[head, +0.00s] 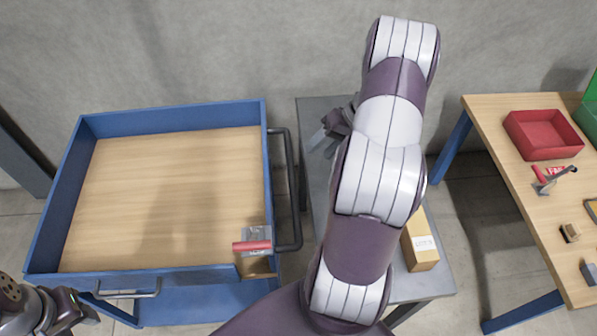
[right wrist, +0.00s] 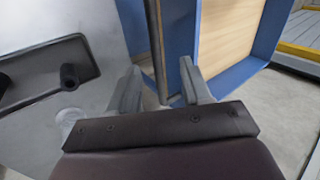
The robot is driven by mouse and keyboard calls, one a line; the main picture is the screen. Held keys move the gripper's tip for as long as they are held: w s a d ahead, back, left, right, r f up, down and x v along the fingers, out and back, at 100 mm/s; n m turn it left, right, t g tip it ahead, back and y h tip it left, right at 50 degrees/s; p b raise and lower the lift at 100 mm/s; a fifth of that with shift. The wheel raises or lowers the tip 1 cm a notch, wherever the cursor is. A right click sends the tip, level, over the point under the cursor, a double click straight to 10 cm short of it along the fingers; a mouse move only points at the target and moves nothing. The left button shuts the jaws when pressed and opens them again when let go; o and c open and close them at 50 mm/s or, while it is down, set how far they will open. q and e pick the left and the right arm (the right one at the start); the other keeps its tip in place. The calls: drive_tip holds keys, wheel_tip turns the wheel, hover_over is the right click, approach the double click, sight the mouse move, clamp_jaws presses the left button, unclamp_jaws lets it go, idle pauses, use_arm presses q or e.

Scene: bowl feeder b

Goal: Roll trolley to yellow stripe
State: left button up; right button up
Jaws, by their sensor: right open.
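My right gripper (head: 325,132) is open beside the handle's far end, partly hidden by my arm. In the right wrist view the handle bar (right wrist: 157,45) runs between the open fingers (right wrist: 160,85), which are not closed on it. A yellow stripe (right wrist: 300,49) shows at that view's upper right. My left gripper (head: 55,310) is at the lower left, its jaws unclear.
A red lever clamp (head: 253,246) sits at the trolley's near right corner. A grey table (head: 320,105) with a cardboard box (head: 420,240) stands right of the trolley. Further right, a wooden bench (head: 495,115) carries a red bin (head: 543,135) and small parts.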

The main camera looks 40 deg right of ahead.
sight(294, 179)
drive_tip(key=shift+m, duration=0.5)
drive_tip(key=x, duration=0.4)
drive_tip(key=b+x, duration=0.1)
drive_tip(key=x, duration=0.3)
drive_tip(key=b+x, duration=0.1)
drive_tip(key=x, duration=0.3)
drive_tip(key=shift+s+d+f, duration=0.15)
drive_tip(key=shift+s+f, duration=0.1)
drive_tip(key=shift+f, duration=0.4)
clamp_jaws()
drive_tip(key=w+a+p, duration=0.2)
drive_tip(key=a+p, duration=0.1)
drive_tip(key=shift+w, duration=0.1)
unclamp_jaws()
